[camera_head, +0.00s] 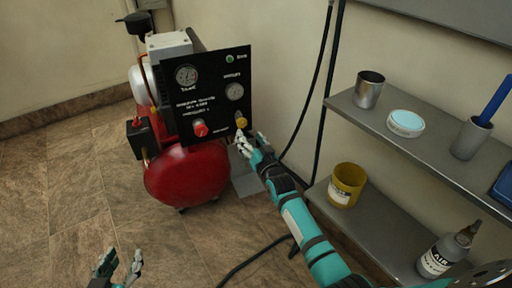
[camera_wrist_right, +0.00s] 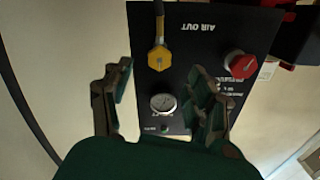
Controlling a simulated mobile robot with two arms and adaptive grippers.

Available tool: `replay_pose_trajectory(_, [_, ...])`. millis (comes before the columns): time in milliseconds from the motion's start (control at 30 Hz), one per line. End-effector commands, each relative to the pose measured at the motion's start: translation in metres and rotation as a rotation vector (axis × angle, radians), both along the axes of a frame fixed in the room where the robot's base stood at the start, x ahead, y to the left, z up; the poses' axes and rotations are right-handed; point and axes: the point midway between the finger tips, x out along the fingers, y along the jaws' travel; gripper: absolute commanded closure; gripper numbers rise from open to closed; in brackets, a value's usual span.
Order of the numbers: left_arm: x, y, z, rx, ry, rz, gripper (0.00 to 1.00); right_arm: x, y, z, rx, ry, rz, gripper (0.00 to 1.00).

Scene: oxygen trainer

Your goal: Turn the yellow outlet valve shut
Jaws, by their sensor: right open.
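The yellow outlet valve (camera_head: 241,122) is at the lower right of the black panel (camera_head: 214,88) on the red compressor (camera_head: 187,172). In the right wrist view the yellow valve (camera_wrist_right: 158,58) lies just beyond the gap between my fingers, under the "AIR OUT" label. My right gripper (camera_head: 244,141) is right in front of and slightly below the valve in the head view. It is open and empty, with its fingers (camera_wrist_right: 160,82) apart on either side; I see no contact. My left gripper (camera_head: 121,266) is open and empty, low over the floor at the bottom left.
A grey shelf (camera_head: 395,148) on the right holds a metal cup (camera_head: 368,90), a round tin (camera_head: 405,123) and other items. A yellow cup (camera_head: 346,184) stands below. Black hoses (camera_head: 322,80) hang behind my right arm.

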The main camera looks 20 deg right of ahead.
Motion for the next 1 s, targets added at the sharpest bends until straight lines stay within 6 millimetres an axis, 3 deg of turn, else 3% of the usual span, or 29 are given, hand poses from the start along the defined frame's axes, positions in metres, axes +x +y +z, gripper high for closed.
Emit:
replay_pose_trajectory(100, [0.000, 0.000, 0.000, 0.000, 0.000, 0.000, 0.60, -0.022, -0.001, 0.000, 0.000, 0.000, -0.001, 0.42])
replay_pose_trajectory(300, [0.000, 0.000, 0.000, 0.000, 0.001, 0.000, 0.60, -0.043, -0.002, 0.000, 0.000, -0.001, 0.000, 0.42])
replay_pose_trajectory(867, [0.000, 0.000, 0.000, -0.001, 0.001, 0.000, 0.60, -0.047, -0.002, 0.000, -0.001, 0.000, 0.000, 0.42])
replay_pose_trajectory(1000, [0.000, 0.000, 0.000, -0.001, 0.000, 0.000, 0.60, -0.064, 0.006, -0.004, -0.030, 0.030, 0.019, 0.42])
